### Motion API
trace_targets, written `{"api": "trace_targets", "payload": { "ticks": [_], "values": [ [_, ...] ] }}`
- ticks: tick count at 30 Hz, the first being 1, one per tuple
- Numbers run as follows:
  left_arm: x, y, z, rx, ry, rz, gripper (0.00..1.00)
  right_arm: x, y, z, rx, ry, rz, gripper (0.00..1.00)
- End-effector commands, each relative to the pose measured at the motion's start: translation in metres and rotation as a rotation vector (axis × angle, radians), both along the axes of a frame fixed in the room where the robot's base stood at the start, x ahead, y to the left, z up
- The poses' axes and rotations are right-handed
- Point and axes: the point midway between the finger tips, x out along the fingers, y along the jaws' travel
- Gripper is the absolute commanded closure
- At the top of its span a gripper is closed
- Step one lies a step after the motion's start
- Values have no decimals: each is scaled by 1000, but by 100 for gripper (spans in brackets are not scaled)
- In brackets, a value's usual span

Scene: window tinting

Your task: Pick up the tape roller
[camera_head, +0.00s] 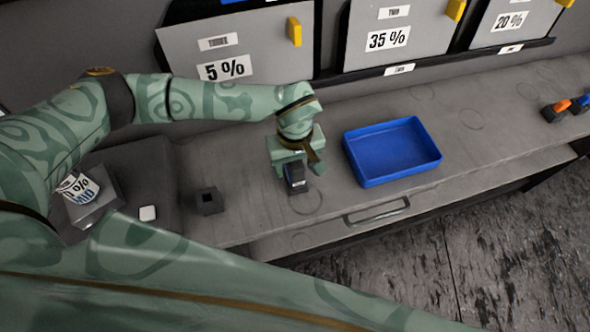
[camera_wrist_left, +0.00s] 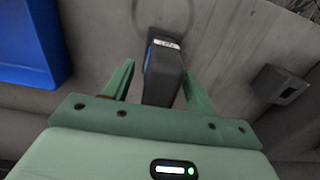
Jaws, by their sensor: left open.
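A dark upright block-shaped item with a small white label (camera_head: 296,180) stands on the grey bench; it may be the tape roller, but its form is not clear. My left gripper (camera_head: 297,163) is right at it, pointing down from above. In the left wrist view the dark item (camera_wrist_left: 163,72) lies between the two spread green fingers, with a visible gap beside the left finger. The left gripper is open. My right gripper is not in view.
A blue tray (camera_head: 405,176) sits right of the gripper. A small dark holder (camera_head: 209,201) stands to the left, also in the left wrist view (camera_wrist_left: 278,86). Orange-and-blue items (camera_head: 565,107) lie far right. Tint panels (camera_head: 240,50) line the back. The bench front has a drawer handle (camera_head: 377,212).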

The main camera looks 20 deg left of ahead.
Motion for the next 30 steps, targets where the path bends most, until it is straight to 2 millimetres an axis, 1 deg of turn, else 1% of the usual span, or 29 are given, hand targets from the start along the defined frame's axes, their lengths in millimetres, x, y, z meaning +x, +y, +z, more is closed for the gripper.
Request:
{"api": "trace_targets", "payload": {
  "ticks": [1, 2, 3, 5, 6, 7, 16, 20, 23, 30],
  "values": [
    [0, 0, 0, 0, 0, 0, 46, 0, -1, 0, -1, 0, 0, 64],
    [0, 0, 0, 0, 0, 0, 55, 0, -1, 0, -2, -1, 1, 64],
    [0, 0, 0, 0, 0, 0, 66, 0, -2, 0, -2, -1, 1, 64],
    [0, 0, 0, 0, 0, 0, 83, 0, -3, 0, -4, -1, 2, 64],
    [0, 0, 0, 0, 0, 0, 94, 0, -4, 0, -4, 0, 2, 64],
    [0, 0, 0, 0, 0, 0, 97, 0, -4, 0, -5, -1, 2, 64],
    [1, 0, 3, 0, -1, 0, 97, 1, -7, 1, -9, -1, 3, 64],
    [1, 0, 14, 0, -4, 1, 97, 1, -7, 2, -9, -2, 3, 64],
    [2, 1, 33, 0, -6, 0, 97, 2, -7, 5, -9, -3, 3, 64],
    [-40, -29, 94, -1, -6, -7, 97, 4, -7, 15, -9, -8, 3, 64]
  ]
}}
